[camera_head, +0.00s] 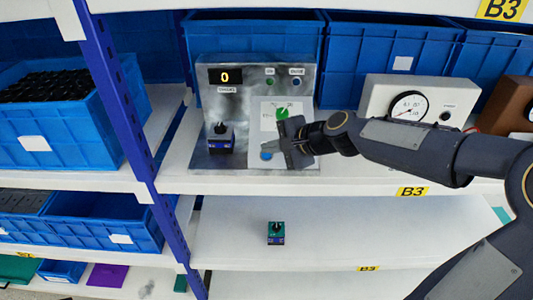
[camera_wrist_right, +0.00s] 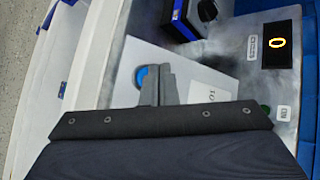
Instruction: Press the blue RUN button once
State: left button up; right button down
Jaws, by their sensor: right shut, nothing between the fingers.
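The blue round button (camera_head: 266,155) sits low on the white plate of the grey metal panel (camera_head: 213,115) on the shelf. In the right wrist view the blue button (camera_wrist_right: 141,78) shows just left of my fingertips, partly hidden by them. My right gripper (camera_head: 288,152) is shut and empty in front of the panel, close to the button. The right wrist view also shows its fingers (camera_wrist_right: 158,85); I cannot tell whether they touch the panel. The display (camera_head: 226,76) reads 0. My left gripper is not in view.
A small black and blue switch unit (camera_head: 221,138) stands at the panel's left. A white gauge box (camera_head: 419,98) is to the right. Another small switch unit (camera_head: 276,232) lies on the lower shelf. A blue post (camera_head: 120,110) stands left.

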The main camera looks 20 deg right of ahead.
jog(key=shift+f, duration=0.15)
dwell(0.8)
jog(key=shift+w+f+b, duration=0.2)
jog(key=shift+f+b, duration=0.05)
jog(key=shift+b, duration=0.05)
